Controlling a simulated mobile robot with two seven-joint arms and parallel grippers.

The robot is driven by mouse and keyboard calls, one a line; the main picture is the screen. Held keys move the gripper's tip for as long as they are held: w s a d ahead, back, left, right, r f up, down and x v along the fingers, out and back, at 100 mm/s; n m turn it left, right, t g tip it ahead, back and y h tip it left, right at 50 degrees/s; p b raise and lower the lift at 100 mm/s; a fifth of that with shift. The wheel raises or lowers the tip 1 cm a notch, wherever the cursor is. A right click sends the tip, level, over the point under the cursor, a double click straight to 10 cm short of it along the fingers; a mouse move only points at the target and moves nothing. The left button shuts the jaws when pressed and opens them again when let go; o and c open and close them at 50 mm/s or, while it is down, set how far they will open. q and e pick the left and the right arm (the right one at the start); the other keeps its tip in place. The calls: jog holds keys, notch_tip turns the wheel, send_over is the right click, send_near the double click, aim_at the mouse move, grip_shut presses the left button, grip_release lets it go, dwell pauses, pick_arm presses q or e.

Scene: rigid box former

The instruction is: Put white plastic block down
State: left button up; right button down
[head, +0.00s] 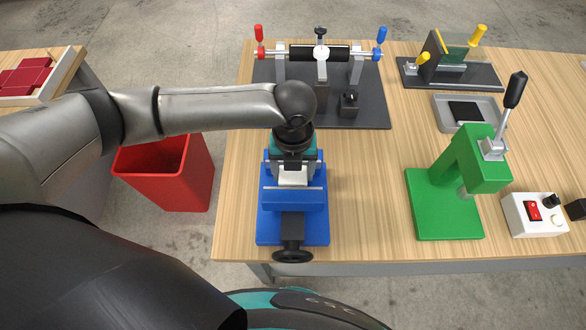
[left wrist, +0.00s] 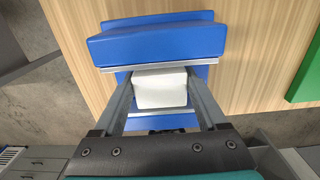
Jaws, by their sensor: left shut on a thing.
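The white plastic block (left wrist: 160,88) is between the two fingers of my left gripper (left wrist: 160,95) in the left wrist view. The gripper is shut on it. In the head view the left gripper (head: 293,170) points down over the blue vise (head: 292,205), and the block shows only as a small pale patch. In the left wrist view the block appears between the vise's two metal-faced jaws (left wrist: 155,45). I cannot tell whether it touches the vise. My right gripper is not in view.
A green press (head: 445,205) stands right of the vise, with bare wood between them. A fixture with red and blue handles (head: 320,85) stands behind. A grey tray (head: 445,112) and a white switch box (head: 533,214) are at right. A red bin (head: 170,175) stands on the floor, left.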

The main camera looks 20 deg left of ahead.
pick_arm(q)
jog(key=o, duration=1.4)
notch_tip(320, 180, up, 12)
jog(key=p, duration=0.1)
jog(key=shift+r, duration=0.15)
